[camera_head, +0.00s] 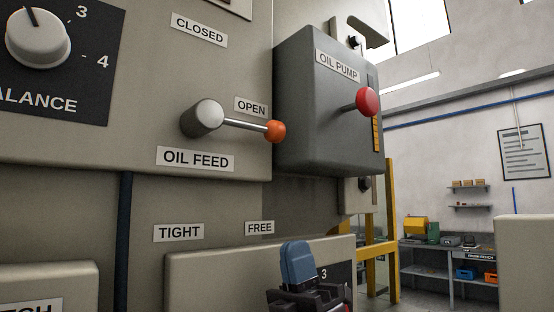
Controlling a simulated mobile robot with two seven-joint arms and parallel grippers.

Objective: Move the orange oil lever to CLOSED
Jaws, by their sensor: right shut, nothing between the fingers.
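The oil feed lever is a grey hub (203,118) with a thin metal rod and an orange ball knob (275,131) at its end. The rod points right and slightly down. The knob is just below and right of the OPEN label (251,107). The CLOSED label (199,30) is above the hub, and the OIL FEED label (195,159) is below it. My right gripper (298,260), with blue fingertips on a dark body, is at the bottom edge, well below the knob and apart from it. It is shut and empty. My left gripper is not in view.
A grey oil pump box (318,135) with a red knob (367,100) juts out just right of the lever. A balance dial (38,38) is at upper left. TIGHT (179,232) and FREE (260,228) labels are below. A workbench (450,252) stands at the back right.

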